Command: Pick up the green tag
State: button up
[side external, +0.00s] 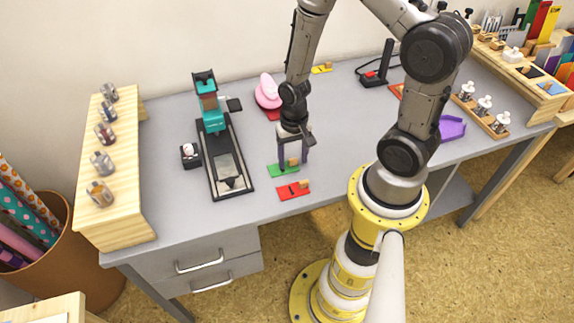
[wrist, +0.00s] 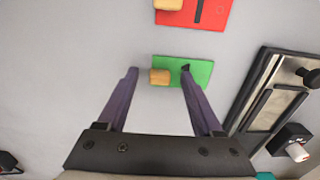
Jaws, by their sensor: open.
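The green tag (side external: 277,171) is a flat green plate with a small wooden block on it, lying on the grey desk near its front edge. In the wrist view the green tag (wrist: 204,71) has its wooden block (wrist: 160,76) at its left end. My gripper (side external: 293,157) is open and points down at the tag. In the wrist view my gripper (wrist: 160,70) has one finger left of the block and the other over the green plate, partly hiding a dark mark. The block lies between the fingers; I cannot tell their exact height or any contact.
A similar red tag (side external: 287,191) lies just in front of the green one. A black-framed stamping device (side external: 219,150) stands to the left, with a small dark box (side external: 190,155) beside it. A pink object (side external: 268,92) stands behind.

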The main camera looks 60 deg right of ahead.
grip_shut()
jog(key=shift+r, duration=0.2)
